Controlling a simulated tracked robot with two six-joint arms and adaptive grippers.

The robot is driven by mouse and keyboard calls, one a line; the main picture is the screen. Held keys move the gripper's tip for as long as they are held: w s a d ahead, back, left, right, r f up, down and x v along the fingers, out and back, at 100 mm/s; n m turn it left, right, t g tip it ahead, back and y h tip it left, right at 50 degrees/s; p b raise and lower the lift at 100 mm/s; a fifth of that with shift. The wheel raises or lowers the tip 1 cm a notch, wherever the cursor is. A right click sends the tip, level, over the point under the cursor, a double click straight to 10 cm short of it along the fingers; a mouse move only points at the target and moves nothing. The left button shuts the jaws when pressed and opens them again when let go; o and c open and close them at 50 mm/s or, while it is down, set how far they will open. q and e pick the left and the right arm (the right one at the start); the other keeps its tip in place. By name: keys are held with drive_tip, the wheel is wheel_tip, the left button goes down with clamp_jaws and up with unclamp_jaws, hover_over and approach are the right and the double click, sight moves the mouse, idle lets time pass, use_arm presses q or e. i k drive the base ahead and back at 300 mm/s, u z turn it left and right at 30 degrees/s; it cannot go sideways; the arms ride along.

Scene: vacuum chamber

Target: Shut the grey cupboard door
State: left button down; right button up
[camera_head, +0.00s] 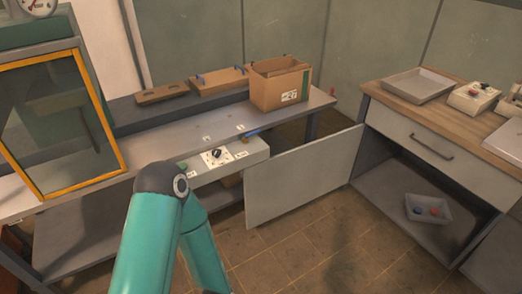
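The grey cupboard door (305,177) stands wide open, swung out to the left from the left edge of the cupboard (396,211) under the wooden worktop. The cupboard's open front shows a grey tray (430,210) inside, holding a red and a blue item. A teal arm of mine rises from the bottom, left of the door, and bends down again out of the picture. Neither of my grippers shows in this view.
A drawer (440,157) with a dark handle is above the cupboard opening and looks shut. A grey bench (318,100) with a cardboard box (280,88) stands behind and left of the door. Tiled floor (310,250) in front of the door is clear.

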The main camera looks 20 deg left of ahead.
sight(275, 186)
drive_tip(key=u, duration=0.25)
drive_tip(key=i, duration=0.6)
drive_tip(key=u, duration=0.45)
drive_tip(key=i, duration=0.85)
drive_tip(key=z, duration=0.55)
